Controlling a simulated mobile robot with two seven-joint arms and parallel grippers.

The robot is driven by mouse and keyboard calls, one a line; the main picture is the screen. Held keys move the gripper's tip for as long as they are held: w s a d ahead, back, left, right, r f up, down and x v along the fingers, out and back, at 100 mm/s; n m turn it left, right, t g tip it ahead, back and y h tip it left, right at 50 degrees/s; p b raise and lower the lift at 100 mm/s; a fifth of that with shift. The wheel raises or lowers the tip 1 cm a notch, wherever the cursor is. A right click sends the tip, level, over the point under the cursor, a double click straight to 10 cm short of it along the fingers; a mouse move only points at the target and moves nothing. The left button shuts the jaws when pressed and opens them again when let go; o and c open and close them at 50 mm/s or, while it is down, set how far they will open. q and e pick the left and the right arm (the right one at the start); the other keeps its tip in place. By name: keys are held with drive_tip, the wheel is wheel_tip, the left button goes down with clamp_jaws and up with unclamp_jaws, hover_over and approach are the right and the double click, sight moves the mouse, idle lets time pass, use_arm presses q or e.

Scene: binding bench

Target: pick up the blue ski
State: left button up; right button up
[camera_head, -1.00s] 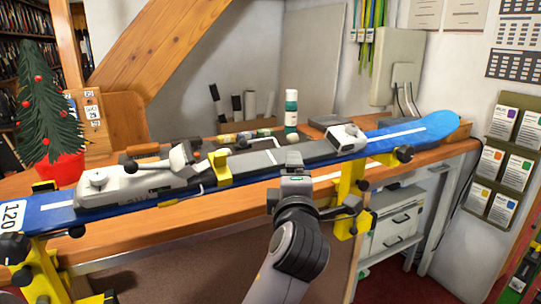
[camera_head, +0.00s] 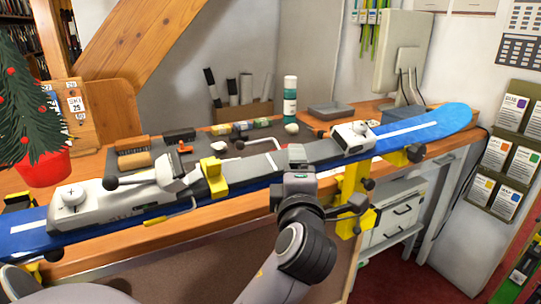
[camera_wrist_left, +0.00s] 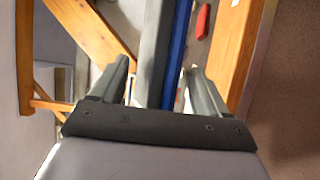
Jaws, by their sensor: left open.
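The blue ski (camera_head: 449,118) lies along the front of the bench, from the lower left to a rounded tip at the upper right. Grey and white binding parts (camera_head: 112,203) sit on its top. My left gripper (camera_head: 297,165) is at the middle of the ski, in front of its near edge, and hides part of it. In the left wrist view the gripper (camera_wrist_left: 160,85) is open. The ski's blue strip (camera_wrist_left: 178,50) and a dark grey band run between its fingers. I cannot tell whether they touch. My right gripper is not in view.
Yellow vises (camera_head: 352,190) hold the ski above the wooden bench (camera_head: 240,218). A small tree in a red pot (camera_head: 45,169) stands at left.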

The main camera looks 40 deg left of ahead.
use_arm(q)
drive_tip(key=shift+w+a, duration=0.1)
clamp_jaws()
idle(0.3)
drive_tip(key=shift+f, duration=0.3)
idle(0.8)
drive_tip(key=shift+r, duration=0.2)
